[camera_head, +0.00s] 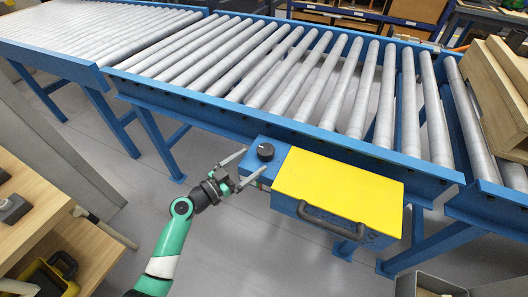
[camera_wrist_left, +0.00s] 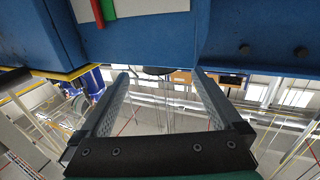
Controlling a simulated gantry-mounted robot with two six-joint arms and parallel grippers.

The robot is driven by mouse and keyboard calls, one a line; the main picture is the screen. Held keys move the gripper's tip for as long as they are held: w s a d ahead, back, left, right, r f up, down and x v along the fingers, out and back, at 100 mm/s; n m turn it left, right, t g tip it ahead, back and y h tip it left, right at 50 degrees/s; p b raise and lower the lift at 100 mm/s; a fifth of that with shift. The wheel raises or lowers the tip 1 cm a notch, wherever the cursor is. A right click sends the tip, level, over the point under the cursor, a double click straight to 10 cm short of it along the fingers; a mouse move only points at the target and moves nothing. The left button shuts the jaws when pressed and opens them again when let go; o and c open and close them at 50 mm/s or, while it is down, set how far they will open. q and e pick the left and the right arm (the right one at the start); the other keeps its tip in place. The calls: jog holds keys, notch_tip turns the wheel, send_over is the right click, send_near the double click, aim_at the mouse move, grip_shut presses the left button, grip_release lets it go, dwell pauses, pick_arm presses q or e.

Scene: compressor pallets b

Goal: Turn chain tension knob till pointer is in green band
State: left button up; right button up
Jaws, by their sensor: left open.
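The chain tension knob (camera_head: 265,151) is a black round knob on top of a blue box (camera_head: 248,163) at the conveyor's side. A dark rounded edge, seemingly the knob (camera_wrist_left: 157,71), shows between the fingertips in the left wrist view. My left gripper (camera_head: 252,161) is open, its two fingers spread just left of the knob, with nothing held. A small strip with green (camera_wrist_left: 108,9) and red (camera_wrist_left: 96,13) parts shows on the box's face in the wrist view. I cannot make out the pointer. My right gripper is not in view.
A yellow cover (camera_head: 338,187) with a black handle (camera_head: 332,218) adjoins the knob box on the right. The roller conveyor (camera_head: 290,75) runs behind it. A wooden bench (camera_head: 35,205) stands at the left, and wooden crates (camera_head: 495,95) sit at the right.

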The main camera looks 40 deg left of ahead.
aim_at(262, 158)
pick_arm(q)
jog(key=w+b, duration=0.1)
jog(key=w, duration=0.6)
jog(key=shift+w+d, duration=0.1)
jog(key=shift+d, duration=0.1)
jog(key=c, duration=1.3)
jog(key=n+y+p, duration=0.2)
jog(key=y+p, duration=0.1)
jog(key=n+g+y+p, duration=0.1)
jog(key=n+y+p, duration=0.1)
jog(key=y+p, duration=0.1)
jog(key=shift+r+p, duration=0.15)
jog(key=shift+p, duration=0.25)
jog(key=shift+y, duration=0.4)
jog(key=shift+f, duration=0.2)
